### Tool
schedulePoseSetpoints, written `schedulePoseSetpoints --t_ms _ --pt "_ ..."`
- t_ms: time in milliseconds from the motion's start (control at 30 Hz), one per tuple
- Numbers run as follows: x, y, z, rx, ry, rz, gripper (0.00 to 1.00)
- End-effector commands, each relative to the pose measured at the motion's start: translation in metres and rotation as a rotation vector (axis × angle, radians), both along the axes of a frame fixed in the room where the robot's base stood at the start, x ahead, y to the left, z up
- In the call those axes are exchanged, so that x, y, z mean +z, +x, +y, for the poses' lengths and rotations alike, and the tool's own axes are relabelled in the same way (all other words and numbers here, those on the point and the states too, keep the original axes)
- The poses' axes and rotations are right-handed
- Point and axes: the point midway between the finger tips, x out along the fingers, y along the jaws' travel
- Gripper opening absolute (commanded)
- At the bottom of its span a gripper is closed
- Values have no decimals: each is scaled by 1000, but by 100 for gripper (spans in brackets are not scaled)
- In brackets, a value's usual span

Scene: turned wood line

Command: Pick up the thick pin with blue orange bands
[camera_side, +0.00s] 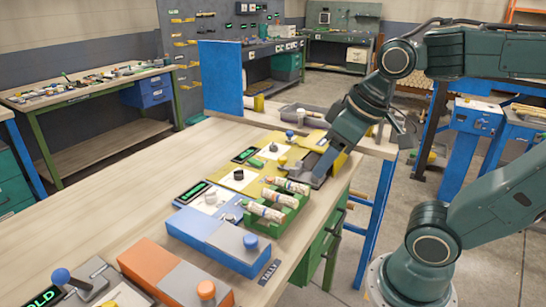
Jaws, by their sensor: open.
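Several pale pins with coloured bands lie side by side in a green rack (285,216) on the bench. The nearest pin (262,211), the middle pin (279,199) and the far pin (293,186) are visible. Their bands are too small for me to tell which has blue and orange. The arm hides part of the tray.
Yellow fixtures (238,180) stand behind the rack. A blue box (215,240) and an orange box (150,262) stand in front and to the left. The left bench top (110,205) is clear.

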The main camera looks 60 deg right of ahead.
Motion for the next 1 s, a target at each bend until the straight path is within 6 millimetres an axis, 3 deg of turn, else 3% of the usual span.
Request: schedulePoseSetpoints --t_ms 467,1000 --pt "-9 76 -37 -10 -21 188 51" --pt "-64 153 -99 -5 3 389 51"
